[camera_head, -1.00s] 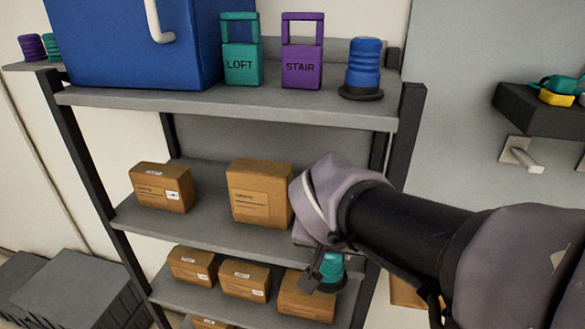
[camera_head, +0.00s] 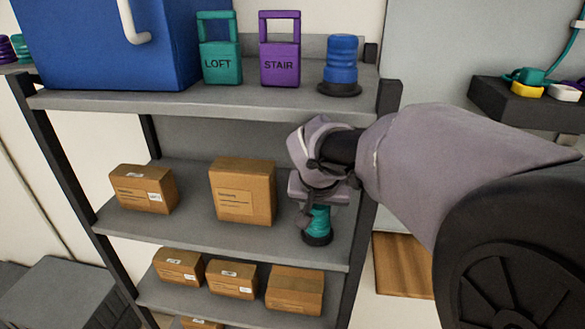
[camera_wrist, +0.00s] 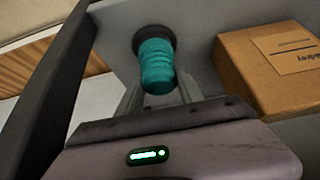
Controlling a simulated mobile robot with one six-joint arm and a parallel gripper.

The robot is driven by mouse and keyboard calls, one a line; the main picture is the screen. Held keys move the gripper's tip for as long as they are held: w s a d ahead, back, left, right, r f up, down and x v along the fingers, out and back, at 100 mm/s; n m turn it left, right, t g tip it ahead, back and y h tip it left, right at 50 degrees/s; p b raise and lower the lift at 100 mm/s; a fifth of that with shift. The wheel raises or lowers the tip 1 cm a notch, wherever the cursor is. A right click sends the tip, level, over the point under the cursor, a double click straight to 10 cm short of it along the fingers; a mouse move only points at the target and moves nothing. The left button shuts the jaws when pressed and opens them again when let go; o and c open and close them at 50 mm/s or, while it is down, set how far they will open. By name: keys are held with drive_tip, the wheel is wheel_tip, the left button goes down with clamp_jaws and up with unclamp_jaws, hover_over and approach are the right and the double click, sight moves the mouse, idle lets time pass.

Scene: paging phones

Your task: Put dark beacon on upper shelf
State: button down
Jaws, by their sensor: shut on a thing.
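My gripper (camera_head: 318,207) is shut on a teal ribbed beacon (camera_head: 317,224) with a black base. It holds the beacon roughly upright at the right end of the middle shelf (camera_head: 180,220). I cannot tell whether the base touches the shelf. In the wrist view the teal beacon (camera_wrist: 156,68) sits between the fingers, base pointing away. The upper shelf (camera_head: 200,101) carries a blue ribbed beacon (camera_head: 341,62) on a black base at its right end. No other beacon as dark as this blue one shows on the rack.
The upper shelf also holds a blue box (camera_head: 110,45), a teal LOFT tag (camera_head: 220,65) and a purple STAIR tag (camera_head: 280,65). A large carton (camera_head: 242,192) stands left of my gripper. The rack's right post (camera_head: 375,170) is close behind my arm.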

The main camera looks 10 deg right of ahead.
drive_tip(key=c, duration=0.7)
unclamp_jaws()
drive_tip(key=shift+c, duration=0.2)
